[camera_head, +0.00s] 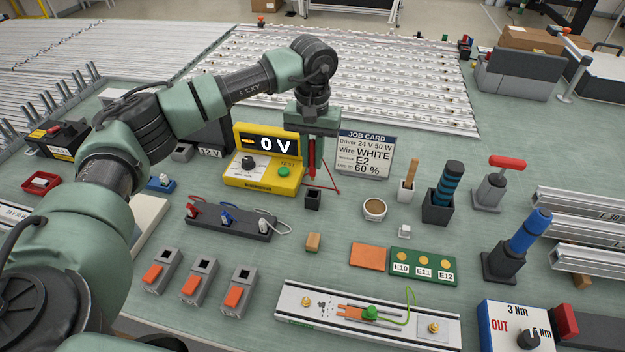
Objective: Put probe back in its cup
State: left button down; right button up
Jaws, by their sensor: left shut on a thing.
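My left gripper (312,138) points down near the middle of the bench, shut on the red probe (312,162). The probe hangs roughly upright below the fingers, and a thin red lead runs from it beside the yellow meter. A small black square cup (313,202) stands on the bench just below the probe in the picture. The probe's tip appears above the cup's opening; I cannot tell the exact gap. The yellow meter (262,182) reads 0 V and stands left of the probe. My right gripper is not in view.
The job card (364,155) stands right of my gripper. A black terminal block (230,221) with plugs lies in front of the meter. A tan block (313,243), a bowl (375,209) and a brush holder (406,194) stand nearby. A metal rail (330,300) lies at the front.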

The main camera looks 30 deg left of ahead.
aim_at(313, 175)
pick_arm(q)
notch_tip(313, 175, down, 4)
jog(key=shift+f+p, duration=0.1)
jog(key=shift+p, duration=0.25)
notch_tip(313, 175, down, 4)
jog(key=shift+f+p, duration=0.25)
jog(key=shift+p, duration=0.3)
jog(key=shift+f, duration=0.2)
jog(key=c, duration=1.4)
grip_release()
jog(key=shift+o, duration=0.2)
jog(key=shift+r, duration=0.1)
